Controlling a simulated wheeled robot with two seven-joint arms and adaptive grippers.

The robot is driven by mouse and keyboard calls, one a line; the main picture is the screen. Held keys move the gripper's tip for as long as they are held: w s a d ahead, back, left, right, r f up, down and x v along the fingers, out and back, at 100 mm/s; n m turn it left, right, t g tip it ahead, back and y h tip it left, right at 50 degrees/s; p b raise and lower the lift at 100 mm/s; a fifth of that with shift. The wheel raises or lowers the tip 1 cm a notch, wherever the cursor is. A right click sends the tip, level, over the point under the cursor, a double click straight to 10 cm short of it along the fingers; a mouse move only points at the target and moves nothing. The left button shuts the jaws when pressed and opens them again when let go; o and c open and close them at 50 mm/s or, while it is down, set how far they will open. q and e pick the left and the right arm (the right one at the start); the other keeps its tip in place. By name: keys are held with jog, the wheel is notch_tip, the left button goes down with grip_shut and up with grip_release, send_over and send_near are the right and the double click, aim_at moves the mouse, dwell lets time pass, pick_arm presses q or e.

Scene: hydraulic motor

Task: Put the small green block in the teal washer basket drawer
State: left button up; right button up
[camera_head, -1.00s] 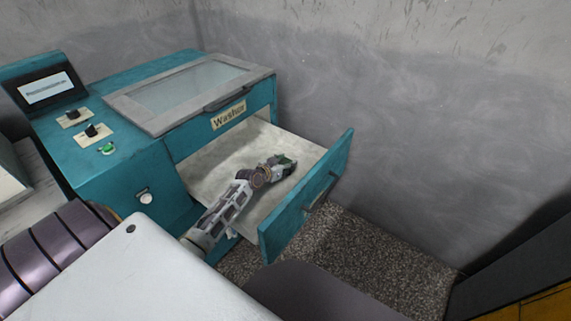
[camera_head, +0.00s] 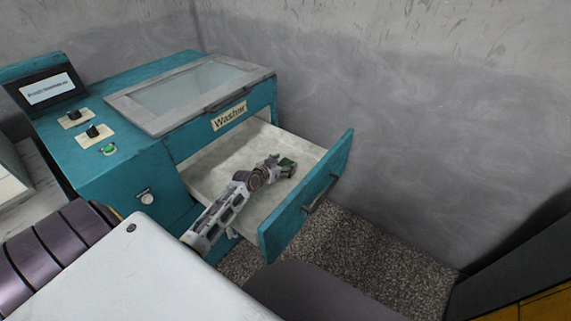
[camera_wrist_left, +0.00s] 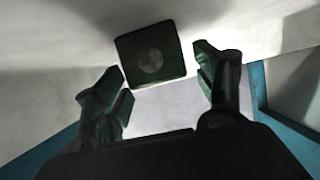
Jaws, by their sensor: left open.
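The small green block (camera_wrist_left: 152,54) shows in the left wrist view as a dark square with a round mark. It is just beyond my open left gripper (camera_wrist_left: 162,78), whose fingers are spread apart. The block is inside the drawer area against its pale lining; whether it rests flat on the floor is hard to tell. In the head view my left gripper (camera_head: 281,166) is inside the pulled-out teal washer basket drawer (camera_head: 300,210), with dark green at its tip. My right gripper is not in view.
The teal washer (camera_head: 110,165) has a glass-topped lid (camera_head: 185,90), knobs and a green button (camera_head: 109,150) on top. The drawer's front panel stands upright on the right. A grey wall is behind; speckled floor (camera_head: 370,240) lies below.

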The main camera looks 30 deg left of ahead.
aim_at(285, 164)
pick_arm(q)
jog(key=shift+v, duration=1.2)
jog(key=shift+p+v, duration=0.5)
jog(key=shift+v, duration=2)
jog(key=shift+s+r+p, duration=0.2)
jog(key=shift+s+p, duration=0.2)
jog(key=shift+s, duration=0.25)
jog(key=shift+s+r, duration=0.3)
jog(key=shift+s, duration=0.35)
jog(key=shift+s+r, duration=0.1)
jog(key=shift+s, duration=0.05)
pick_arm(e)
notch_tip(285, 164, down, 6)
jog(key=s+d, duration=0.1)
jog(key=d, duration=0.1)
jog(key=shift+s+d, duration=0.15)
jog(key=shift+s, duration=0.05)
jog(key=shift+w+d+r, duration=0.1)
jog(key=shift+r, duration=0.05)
